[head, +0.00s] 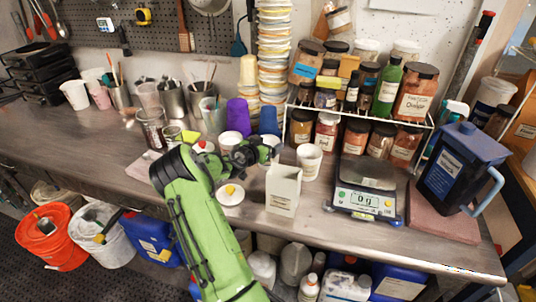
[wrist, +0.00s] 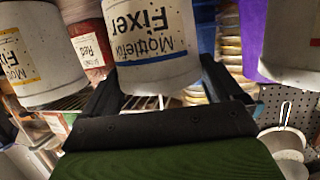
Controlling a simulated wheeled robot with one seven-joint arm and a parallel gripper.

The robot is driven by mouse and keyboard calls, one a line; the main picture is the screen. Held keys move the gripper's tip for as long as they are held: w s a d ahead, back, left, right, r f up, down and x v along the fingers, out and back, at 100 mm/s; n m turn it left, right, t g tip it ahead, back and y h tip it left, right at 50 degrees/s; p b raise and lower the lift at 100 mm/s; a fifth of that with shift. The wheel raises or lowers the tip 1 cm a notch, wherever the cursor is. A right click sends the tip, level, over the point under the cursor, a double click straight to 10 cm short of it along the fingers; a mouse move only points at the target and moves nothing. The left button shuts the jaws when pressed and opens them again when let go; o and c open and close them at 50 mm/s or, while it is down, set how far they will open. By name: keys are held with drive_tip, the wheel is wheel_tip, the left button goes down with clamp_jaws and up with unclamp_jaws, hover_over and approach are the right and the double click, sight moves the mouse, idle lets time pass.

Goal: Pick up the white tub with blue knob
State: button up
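A white tub (wrist: 155,62) with a blue stripe and the label "Mottle Fixer" is upside down in the wrist view, between my fingers. In the head view a white tub (head: 271,141) shows just beyond my gripper (head: 262,153), partly hidden by it. No blue knob can be made out on it. My gripper (wrist: 160,80) also shows in the wrist view, with its black fingers wide apart on either side of the tub. It looks open; whether the fingers touch the tub is unclear.
Another tub (wrist: 35,65) has a yellow stripe. Purple (head: 238,114) and blue cups stand behind. A white carton (head: 283,190), a scale (head: 366,199), a yellow-knobbed white item (head: 230,194) and a jar rack (head: 345,115) are close by.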

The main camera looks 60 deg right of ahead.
drive_tip(key=c, duration=1)
drive_tip(key=shift+r, duration=0.1)
drive_tip(key=shift+c, duration=0.2)
wheel_tip(320, 180, up, 10)
drive_tip(key=shift+p, duration=0.4)
